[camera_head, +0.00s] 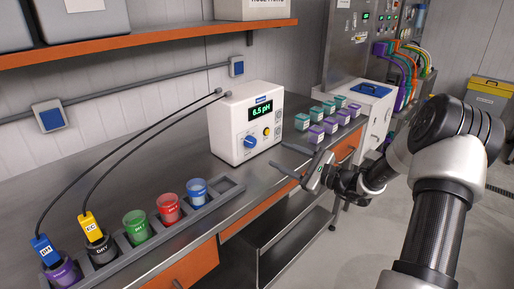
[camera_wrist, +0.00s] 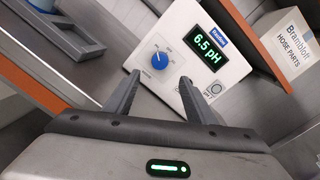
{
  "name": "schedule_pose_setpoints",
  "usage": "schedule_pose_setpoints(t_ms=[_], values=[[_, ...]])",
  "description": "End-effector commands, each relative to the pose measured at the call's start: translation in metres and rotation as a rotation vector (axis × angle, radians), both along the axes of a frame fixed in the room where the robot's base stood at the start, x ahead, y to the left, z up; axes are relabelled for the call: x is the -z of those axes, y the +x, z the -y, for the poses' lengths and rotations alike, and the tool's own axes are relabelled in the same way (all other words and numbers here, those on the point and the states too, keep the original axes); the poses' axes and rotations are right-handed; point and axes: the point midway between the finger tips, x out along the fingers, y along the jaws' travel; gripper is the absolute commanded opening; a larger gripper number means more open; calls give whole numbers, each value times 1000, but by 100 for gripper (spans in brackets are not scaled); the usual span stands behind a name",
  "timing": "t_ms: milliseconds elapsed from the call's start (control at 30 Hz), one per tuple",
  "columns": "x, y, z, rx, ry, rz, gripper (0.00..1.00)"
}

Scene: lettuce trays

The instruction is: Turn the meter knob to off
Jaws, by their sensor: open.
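The meter (camera_head: 225,125) is a white box on the steel counter, its green display reading "6.5 pH". Its blue knob (camera_head: 250,141) is on the front face, below and left of the display. In the wrist view the blue knob (camera_wrist: 159,56) shows a white pointer mark, with small labels around it too small to read. My gripper (camera_head: 291,163) is open and empty, in front of the meter's lower right and apart from it. In the wrist view the fingers of my gripper (camera_wrist: 157,95) point toward the meter face, with the knob beyond them.
A grey rack (camera_head: 226,196) with several coloured cups stands left of the meter. Cables run from the meter's top to the pH and EC probes (camera_head: 42,248). Several teal and purple boxes (camera_head: 329,125) sit to the right. A shelf (camera_head: 150,40) overhangs the counter.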

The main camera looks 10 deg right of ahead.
Motion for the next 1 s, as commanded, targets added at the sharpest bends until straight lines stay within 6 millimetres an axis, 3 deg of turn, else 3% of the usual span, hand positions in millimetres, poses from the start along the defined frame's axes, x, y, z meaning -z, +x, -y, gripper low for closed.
schedule_pose_setpoints(t_ms=[300, 500, 933, 1000], values=[[2, 53, -46, -2, -1, 0, 50], [1, 75, -65, -2, -1, 0, 50], [0, 84, -72, 0, -1, -1, 50], [0, 84, -72, 0, -1, -1, 42]])
